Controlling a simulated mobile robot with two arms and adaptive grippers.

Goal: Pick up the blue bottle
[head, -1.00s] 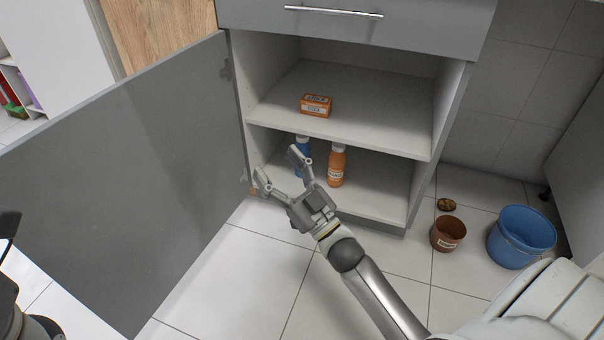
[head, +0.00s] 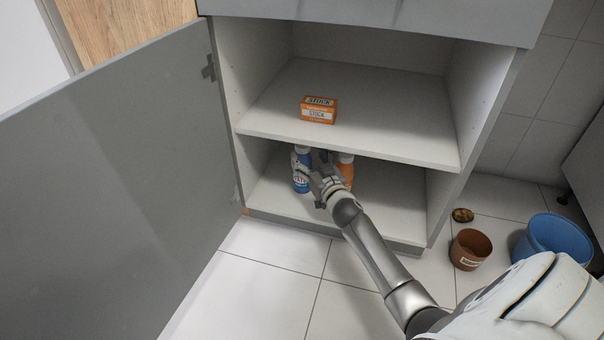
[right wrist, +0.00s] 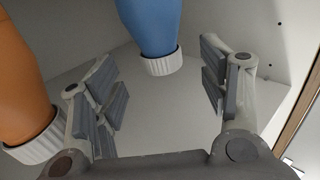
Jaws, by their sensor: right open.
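The blue bottle (head: 301,182) stands on the lower shelf of the open cabinet, partly hidden by my right gripper (head: 312,168). In the right wrist view, the blue bottle (right wrist: 152,25) appears with its white cap downward in the picture, in line with the gap between the two open fingers of my right gripper (right wrist: 158,85). Nothing is clamped between them; I cannot tell whether a finger touches the bottle. My left gripper is not in view.
An orange bottle (head: 346,172) stands close beside the blue one, also in the right wrist view (right wrist: 20,90). The upper shelf (head: 395,125) overhangs both and holds an orange box (head: 318,111). The open grey door (head: 120,190) bounds the left. A brown pot (head: 470,250) and blue bucket (head: 553,240) stand right.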

